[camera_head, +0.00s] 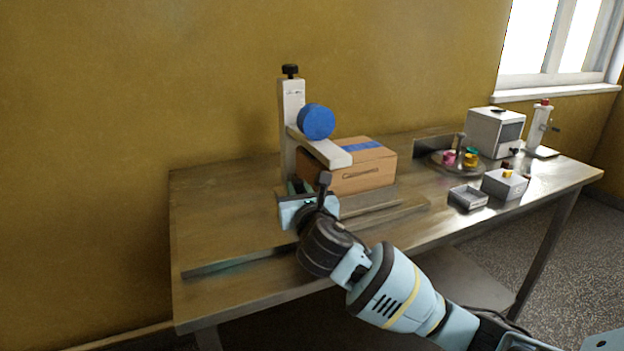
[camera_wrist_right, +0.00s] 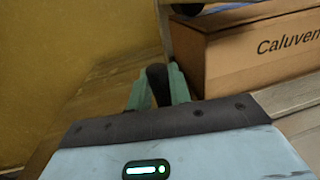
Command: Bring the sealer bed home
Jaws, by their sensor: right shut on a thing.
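The sealer has an upright pale column (camera_head: 291,130) with an arm (camera_head: 330,152) and a blue tape roll (camera_head: 316,121). A closed cardboard box (camera_head: 362,170) with blue tape on top sits on the low sealer bed (camera_head: 376,198), beside the column. My right gripper (camera_head: 300,187) is at the box's left front, by the column's foot. In the right wrist view, my right gripper (camera_wrist_right: 156,92) is shut on a black handle (camera_wrist_right: 157,78), with the box (camera_wrist_right: 255,55) close on its right. The handle's lower end is hidden. My left gripper is not in view.
A long rail (camera_head: 235,262) runs along the table (camera_head: 215,205). To the right stand a round tray (camera_head: 436,163) with small coloured things, two small metal boxes, a white machine (camera_head: 494,132) and a small press (camera_head: 541,128). The table's left end is mostly clear.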

